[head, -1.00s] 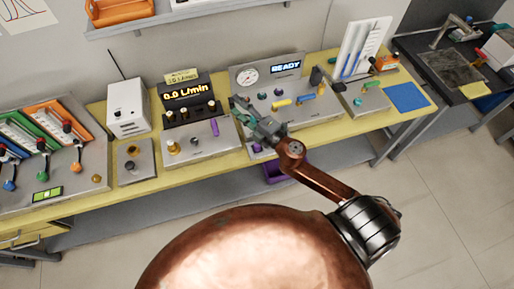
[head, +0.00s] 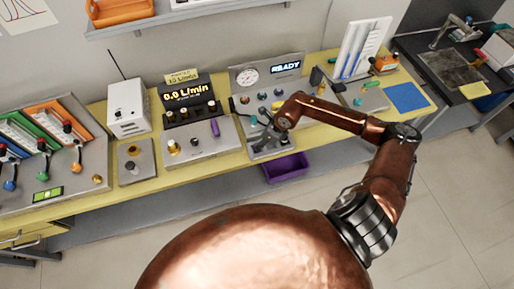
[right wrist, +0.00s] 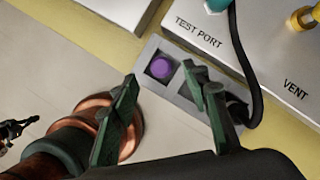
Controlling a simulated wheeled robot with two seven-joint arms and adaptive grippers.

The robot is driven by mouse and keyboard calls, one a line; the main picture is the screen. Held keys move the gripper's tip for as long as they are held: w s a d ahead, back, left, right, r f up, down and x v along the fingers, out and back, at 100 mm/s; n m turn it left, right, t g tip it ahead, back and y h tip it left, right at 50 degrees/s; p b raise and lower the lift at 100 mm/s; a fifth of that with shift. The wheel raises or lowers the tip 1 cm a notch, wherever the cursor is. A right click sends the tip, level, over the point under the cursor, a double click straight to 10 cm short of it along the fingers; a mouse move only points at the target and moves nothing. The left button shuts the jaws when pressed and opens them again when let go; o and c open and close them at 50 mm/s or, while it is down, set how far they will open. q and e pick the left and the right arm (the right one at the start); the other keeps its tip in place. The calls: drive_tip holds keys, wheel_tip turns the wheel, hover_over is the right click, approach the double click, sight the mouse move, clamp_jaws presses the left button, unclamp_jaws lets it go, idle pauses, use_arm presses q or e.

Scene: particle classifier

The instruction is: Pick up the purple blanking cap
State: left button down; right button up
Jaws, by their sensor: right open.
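The purple blanking cap (right wrist: 160,67) sits in a square recess of a small grey holder (right wrist: 170,54) beside the panel marked TEST PORT in the right wrist view. My right gripper (right wrist: 160,75) is open, its green fingers on either side of the cap in the picture, with nothing between them. I cannot tell how far above the cap the fingertips are. In the head view my right gripper (head: 260,138) is low over the front of the READY panel, and I cannot make out the cap clearly there.
A black hose (right wrist: 240,55) runs close to the right finger in the wrist view. A dark round part (right wrist: 237,107) sits in the same holder. The READY panel (head: 240,77) stands behind the gripper. A purple bin (head: 286,168) is below the bench edge.

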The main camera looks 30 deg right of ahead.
drive_tip(key=x, duration=0.5)
drive_tip(key=shift+p, duration=0.35)
drive_tip(key=shift+s, duration=0.1)
drive_tip(key=shift+c, duration=0.2)
drive_tip(key=c, duration=1.1)
